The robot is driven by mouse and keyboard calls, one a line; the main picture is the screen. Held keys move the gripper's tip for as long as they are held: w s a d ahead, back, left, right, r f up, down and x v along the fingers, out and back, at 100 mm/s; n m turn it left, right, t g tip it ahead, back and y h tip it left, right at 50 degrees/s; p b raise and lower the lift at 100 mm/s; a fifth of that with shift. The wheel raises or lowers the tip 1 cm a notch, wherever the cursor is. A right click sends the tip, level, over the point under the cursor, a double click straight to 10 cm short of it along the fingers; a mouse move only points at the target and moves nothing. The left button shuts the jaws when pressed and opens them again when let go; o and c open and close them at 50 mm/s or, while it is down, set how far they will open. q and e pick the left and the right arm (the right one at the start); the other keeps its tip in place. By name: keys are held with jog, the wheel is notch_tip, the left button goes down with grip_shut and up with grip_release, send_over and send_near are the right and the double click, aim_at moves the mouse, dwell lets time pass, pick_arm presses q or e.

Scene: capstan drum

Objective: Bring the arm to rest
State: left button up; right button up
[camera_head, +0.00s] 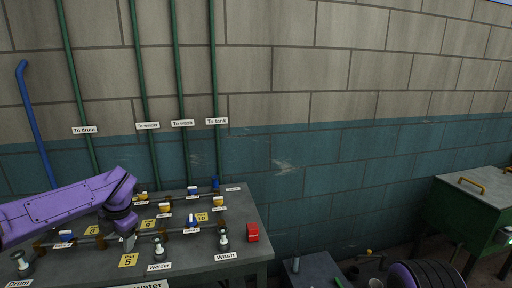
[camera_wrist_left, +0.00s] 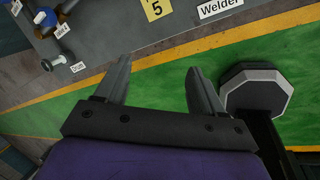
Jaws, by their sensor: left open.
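My left arm is purple and comes in from the left in the head view. Its gripper (camera_head: 128,243) hangs over the grey valve bench (camera_head: 205,266), near the yellow "Pad 5" label (camera_head: 129,261). In the left wrist view the gripper (camera_wrist_left: 155,75) has its two grey fingers apart with nothing between them. Beyond the fingertips are the green floor and the bench edge. My right gripper is in neither view.
The bench carries several blue and yellow valves, "Welder" and "Wash" fittings (camera_head: 224,241) and a red block (camera_head: 252,232). Green pipes rise up the wall behind. A green cabinet (camera_head: 470,207) stands at right. An octagonal dark object (camera_wrist_left: 256,90) is right of the fingers.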

pick_arm(q)
jog(key=s+d+f+m+t+y, duration=0.1)
jog(key=s+d+f+m+t, duration=0.15)
jog(key=s+f+m, duration=0.4)
jog(key=s+d+f+m+t+y, duration=0.1)
jog(key=d+f+m, duration=0.25)
jog(key=f, duration=0.55)
jog(key=s+d+f+m+t, duration=0.2)
jog(key=s+d+f+m, duration=0.25)
jog(key=f, duration=0.35)
jog(key=s+f+m+g, duration=0.1)
jog(key=s+f+m, duration=0.2)
jog(key=s, duration=0.6)
jog(key=s+a+f+m+g+h, duration=0.1)
jog(key=s+f+m, duration=0.2)
jog(key=s, duration=0.6)
jog(key=s+a+f+m+g+h+b, duration=0.1)
jog(key=s+f+m, duration=0.3)
jog(key=s, duration=0.5)
jog(key=shift+s+a+g, duration=0.25)
jog(key=shift+s+g, duration=0.15)
jog(key=shift+g, duration=0.05)
